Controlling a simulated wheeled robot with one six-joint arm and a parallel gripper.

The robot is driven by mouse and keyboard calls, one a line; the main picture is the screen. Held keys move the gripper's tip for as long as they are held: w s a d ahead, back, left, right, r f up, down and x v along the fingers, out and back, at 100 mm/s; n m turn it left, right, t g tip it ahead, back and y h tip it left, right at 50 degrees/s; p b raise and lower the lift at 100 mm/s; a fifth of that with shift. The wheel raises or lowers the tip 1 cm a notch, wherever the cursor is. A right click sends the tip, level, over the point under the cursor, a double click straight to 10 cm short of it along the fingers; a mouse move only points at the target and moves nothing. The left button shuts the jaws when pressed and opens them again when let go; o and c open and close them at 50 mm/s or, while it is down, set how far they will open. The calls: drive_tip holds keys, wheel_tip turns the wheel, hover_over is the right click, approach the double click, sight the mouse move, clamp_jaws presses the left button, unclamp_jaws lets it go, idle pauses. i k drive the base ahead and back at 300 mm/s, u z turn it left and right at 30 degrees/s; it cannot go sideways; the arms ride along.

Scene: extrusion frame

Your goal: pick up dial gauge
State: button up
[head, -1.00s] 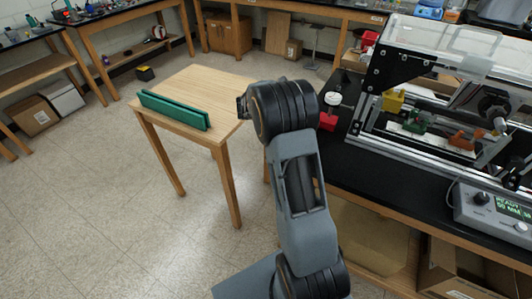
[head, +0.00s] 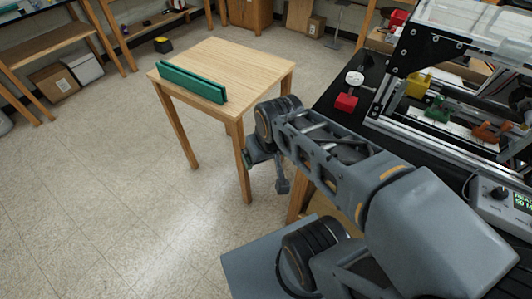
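The dial gauge (head: 355,78) shows a round white face and stands beside a red block (head: 346,102) on the black bench top, left of the extrusion frame. I cannot tell whether the block is part of it. My gripper (head: 282,184) hangs low at the end of my bent arm, between the small wooden table and the bench. It is below and to the left of the gauge in the picture and well apart from it. Only a small part of the gripper shows, and its fingers are too small and hidden to read.
The aluminium extrusion frame (head: 386,98) with a clear cover stands on the black bench at right, holding yellow, green and orange parts. A control box (head: 506,200) sits in front of it. The small wooden table (head: 245,62) bears a green rail (head: 192,83). Open floor lies at left.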

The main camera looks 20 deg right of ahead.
sight(347, 103)
drive_tip(key=z, duration=1.35)
drive_tip(key=k, duration=1.1)
drive_tip(key=u, duration=1.45)
drive_tip(key=i, duration=1.55)
drive_tip(key=z, duration=0.8)
drive_tip(key=i, duration=0.4)
drive_tip(key=z, duration=0.5)
